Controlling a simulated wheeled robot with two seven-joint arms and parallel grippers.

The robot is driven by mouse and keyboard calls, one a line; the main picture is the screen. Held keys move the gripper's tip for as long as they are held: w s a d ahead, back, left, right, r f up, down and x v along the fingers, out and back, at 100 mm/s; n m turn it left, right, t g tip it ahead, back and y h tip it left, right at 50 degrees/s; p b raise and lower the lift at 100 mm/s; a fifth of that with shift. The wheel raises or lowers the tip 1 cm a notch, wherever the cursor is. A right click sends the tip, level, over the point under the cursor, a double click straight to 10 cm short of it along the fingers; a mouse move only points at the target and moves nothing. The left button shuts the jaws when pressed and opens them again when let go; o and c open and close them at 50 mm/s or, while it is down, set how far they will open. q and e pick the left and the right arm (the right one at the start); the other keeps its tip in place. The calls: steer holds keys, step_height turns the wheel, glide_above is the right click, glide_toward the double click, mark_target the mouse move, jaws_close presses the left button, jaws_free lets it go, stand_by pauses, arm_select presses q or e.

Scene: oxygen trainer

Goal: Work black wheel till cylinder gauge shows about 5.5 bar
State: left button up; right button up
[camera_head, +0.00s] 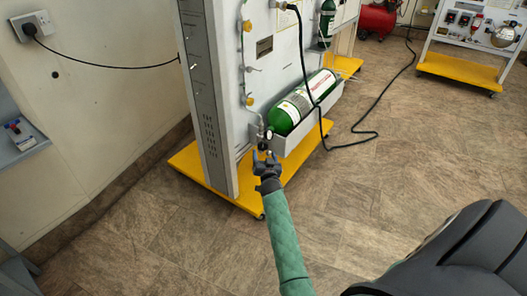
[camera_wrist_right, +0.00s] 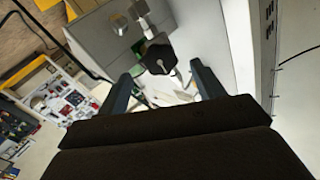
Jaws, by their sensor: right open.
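The green cylinder (camera_head: 285,116) with a white label lies in a grey tray on the side of the trainer panel. The black wheel (camera_wrist_right: 158,59) shows in the right wrist view as a dark knob with a pale centre. My right gripper (camera_head: 266,158) is open at the cylinder's valve end. In the wrist view its two fingers (camera_wrist_right: 160,70) stand apart on either side of the wheel, with visible gaps. A small round, gauge-like fitting (camera_wrist_right: 118,22) shows beyond the wheel; no reading can be made out. My left gripper is out of view.
The trainer stands on a yellow wheeled base (camera_head: 240,195). A black hose (camera_head: 352,145) runs from the panel over the floor. A second trainer (camera_head: 470,30) and a red compressor (camera_head: 377,18) stand at the back.

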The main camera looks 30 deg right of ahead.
steer(key=shift+v, duration=0.95)
stand_by(0.5)
